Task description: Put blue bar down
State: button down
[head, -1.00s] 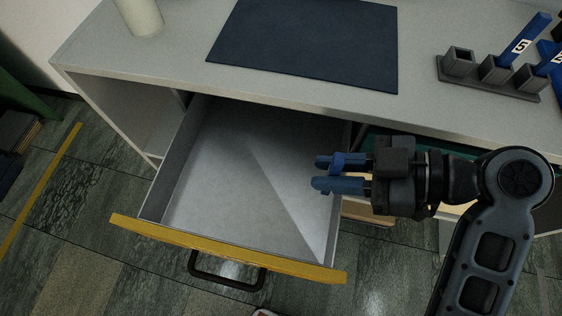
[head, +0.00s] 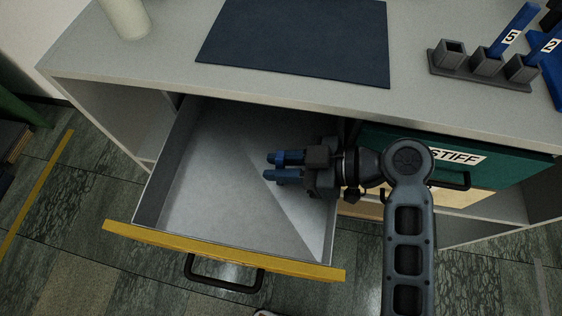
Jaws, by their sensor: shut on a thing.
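My gripper (head: 271,167) is over the open drawer (head: 200,190), with its fingers pointing left. It is shut on a blue bar (head: 281,157), of which only a small bright blue part shows at the fingers. The rest of the bar is hidden, and I cannot tell its height above the drawer floor. The drawer has grey walls and a yellow front, and its visible floor looks empty.
The grey worktop above the drawer carries a dark mat (head: 295,42), a pale cylinder (head: 124,17) and a grey rack (head: 450,68) with blue bars marked 5 and 2. Its left socket is empty. A green drawer front (head: 400,147) marked STIFF is at right.

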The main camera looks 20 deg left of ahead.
jog(key=shift+f, duration=0.2)
jog(key=c, duration=1)
grip_release()
jog(key=shift+r, duration=0.1)
jog(key=shift+r, duration=0.1)
jog(key=shift+w+d+r, duration=0.1)
jog(key=shift+d+r, duration=0.05)
jog(key=v, duration=1.1)
jog(key=shift+d, duration=0.35)
jog(key=shift+c, duration=0.3)
